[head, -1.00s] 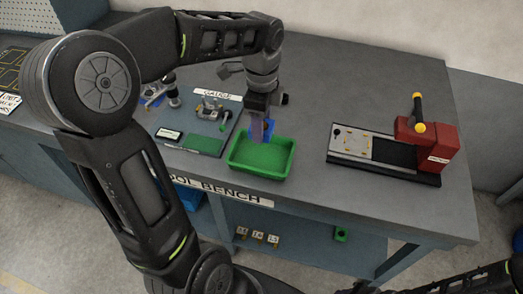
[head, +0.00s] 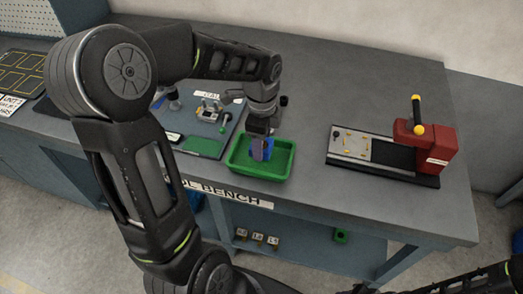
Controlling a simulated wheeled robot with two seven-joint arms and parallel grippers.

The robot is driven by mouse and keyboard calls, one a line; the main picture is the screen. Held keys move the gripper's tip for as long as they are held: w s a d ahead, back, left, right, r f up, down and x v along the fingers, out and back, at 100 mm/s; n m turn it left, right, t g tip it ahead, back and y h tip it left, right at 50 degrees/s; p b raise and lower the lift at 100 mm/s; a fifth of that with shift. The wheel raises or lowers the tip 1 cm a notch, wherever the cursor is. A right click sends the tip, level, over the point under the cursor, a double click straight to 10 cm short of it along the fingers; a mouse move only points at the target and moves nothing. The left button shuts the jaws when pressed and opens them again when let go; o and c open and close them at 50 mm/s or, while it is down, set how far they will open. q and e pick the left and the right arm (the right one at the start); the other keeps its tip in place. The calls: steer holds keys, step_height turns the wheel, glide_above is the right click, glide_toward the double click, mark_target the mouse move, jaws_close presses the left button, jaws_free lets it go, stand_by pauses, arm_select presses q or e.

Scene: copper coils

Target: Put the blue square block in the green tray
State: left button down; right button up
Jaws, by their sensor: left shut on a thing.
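The green tray (head: 283,165) stands on the bench near its front edge, in the middle of the head view. My left gripper (head: 262,148) comes down over the tray and is shut on the blue square block (head: 267,151). The block is within the tray's outline, low between the fingers. I cannot tell whether it touches the tray floor. The fingers hide part of the block. My right arm shows only in part at the lower right corner, and its gripper is not visible.
A red press-like fixture (head: 436,148) with a yellow-ended lever stands to the right on a dark base. A gauge board (head: 207,143) with a green pad lies left of the tray. Bare bench top lies between tray and fixture.

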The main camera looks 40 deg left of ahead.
arm_select(q)
step_height(320, 180, down, 3)
steer(key=shift+f, duration=0.3)
steer(key=shift+f, duration=0.1)
steer(key=c, duration=0.6)
jaws_free()
step_height(320, 180, up, 12)
steer(key=shift+r, duration=0.1)
